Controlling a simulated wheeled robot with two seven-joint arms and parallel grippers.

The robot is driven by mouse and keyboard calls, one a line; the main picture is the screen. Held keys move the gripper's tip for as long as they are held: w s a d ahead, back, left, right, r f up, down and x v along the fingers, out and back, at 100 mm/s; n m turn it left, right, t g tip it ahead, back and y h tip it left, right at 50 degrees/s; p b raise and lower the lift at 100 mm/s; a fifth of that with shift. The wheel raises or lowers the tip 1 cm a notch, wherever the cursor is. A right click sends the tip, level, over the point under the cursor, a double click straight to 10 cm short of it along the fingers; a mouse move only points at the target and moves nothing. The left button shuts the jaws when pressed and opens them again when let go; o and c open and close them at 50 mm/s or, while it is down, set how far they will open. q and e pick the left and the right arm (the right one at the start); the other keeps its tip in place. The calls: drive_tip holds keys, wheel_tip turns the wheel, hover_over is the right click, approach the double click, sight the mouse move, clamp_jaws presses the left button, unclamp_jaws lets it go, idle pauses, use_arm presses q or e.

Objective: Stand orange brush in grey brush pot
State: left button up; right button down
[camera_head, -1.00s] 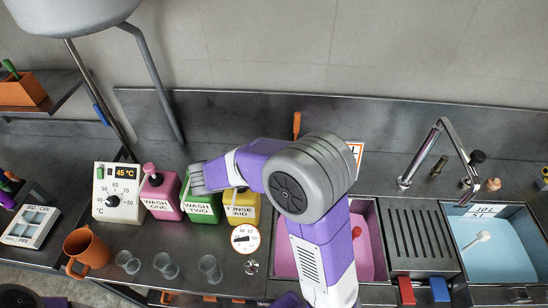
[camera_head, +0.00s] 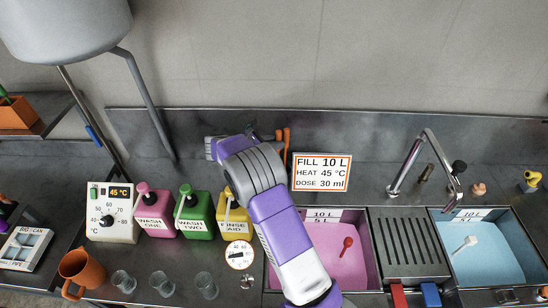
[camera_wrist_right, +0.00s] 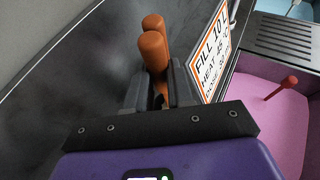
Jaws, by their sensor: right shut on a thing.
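Two orange handles stand close together by the back wall. The nearer orange handle, of the orange brush (camera_wrist_right: 153,52), is between the fingers of my right gripper (camera_wrist_right: 157,92) in the wrist view; it also shows in the head view (camera_head: 279,135). The lower ends of both and the grey brush pot are hidden behind my gripper and arm. My left gripper is not in view.
A sign (camera_head: 321,172) stands close to the right of the handles. The pink-filled sink (camera_head: 335,262) lies in front. Pink (camera_head: 154,215), green (camera_head: 194,215) and yellow (camera_head: 235,222) bottles stand left of my arm. The back wall is close behind.

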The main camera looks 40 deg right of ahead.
wheel_tip(320, 180, down, 8)
drive_tip(key=shift+p, duration=0.3)
drive_tip(key=shift+w+d, duration=0.1)
drive_tip(key=shift+f+b, duration=0.25)
drive_tip(key=shift+b, duration=0.05)
drive_tip(key=c, duration=1)
unclamp_jaws()
drive_tip(key=shift+r, duration=0.15)
